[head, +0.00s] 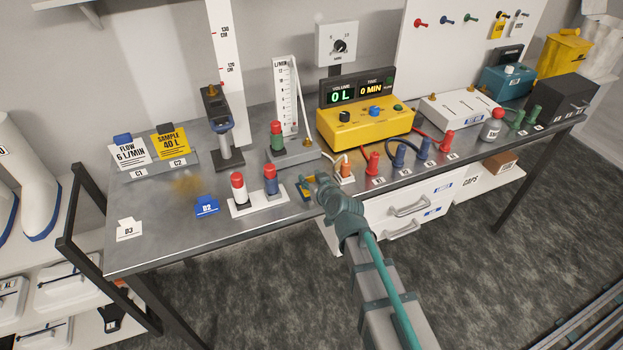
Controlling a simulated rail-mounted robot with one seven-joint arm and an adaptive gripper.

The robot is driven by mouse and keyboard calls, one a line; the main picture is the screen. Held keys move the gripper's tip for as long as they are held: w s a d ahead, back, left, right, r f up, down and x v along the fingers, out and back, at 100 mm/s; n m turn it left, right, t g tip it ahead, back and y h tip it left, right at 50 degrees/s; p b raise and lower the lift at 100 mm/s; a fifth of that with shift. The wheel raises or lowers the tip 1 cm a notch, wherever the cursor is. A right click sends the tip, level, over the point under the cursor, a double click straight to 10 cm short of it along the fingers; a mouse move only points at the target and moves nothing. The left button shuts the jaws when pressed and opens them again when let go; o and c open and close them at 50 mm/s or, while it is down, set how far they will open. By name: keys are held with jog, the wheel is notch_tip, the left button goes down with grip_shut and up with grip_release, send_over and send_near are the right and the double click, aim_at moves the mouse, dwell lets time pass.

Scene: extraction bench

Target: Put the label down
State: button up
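My gripper (313,186) reaches over the front edge of the bench, pointing away from the camera. A blue label marked D2 (206,206) and a white label marked D3 (128,230) lie on the bench to the left. A white FLOW card (130,154) and a yellow SAMPLE card (171,144) stand in a holder at the back left.
A white plate with white-red and blue-red plugs (254,192) stands left of my gripper. An orange plug (345,171) is close on its right, with several coloured plugs beyond. The yellow meter box (364,128) stands behind. Bare bench (165,235) lies between D3 and D2.

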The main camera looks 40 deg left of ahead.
jog(key=o, duration=0.3)
jog(key=shift+o, duration=0.2)
jog(key=shift+r, duration=0.15)
jog(key=shift+r+p, duration=0.15)
jog(key=shift+p, duration=0.2)
jog(key=p+v, duration=0.3)
jog(key=v, duration=0.9)
jog(key=shift+p, duration=0.4)
